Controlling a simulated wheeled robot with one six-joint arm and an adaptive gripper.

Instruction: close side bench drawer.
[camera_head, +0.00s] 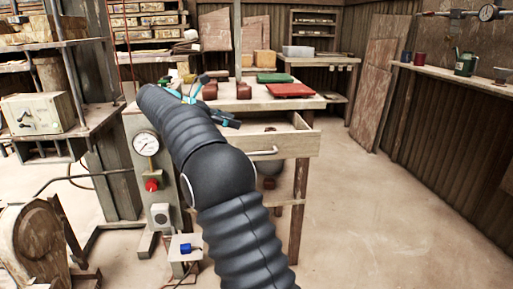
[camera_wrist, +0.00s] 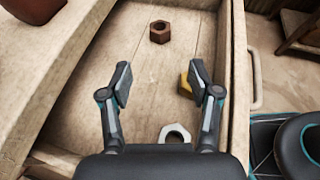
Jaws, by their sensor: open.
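The side bench drawer (camera_head: 296,145) is pulled out from under the wooden bench (camera_head: 262,101), and its pale handle (camera_head: 262,152) is on the front panel. In the wrist view, my gripper (camera_wrist: 161,80) is open and empty above the drawer's wooden floor (camera_wrist: 150,110). The drawer's handle (camera_wrist: 255,80) shows at the right, outside the front wall and apart from my fingers. My dark arm hides part of the drawer in the head view.
In the drawer lie a brown hex nut (camera_wrist: 160,32), a yellow piece (camera_wrist: 186,83) partly behind a finger, and a grey nut (camera_wrist: 174,133). Open floor (camera_head: 375,215) lies to the right.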

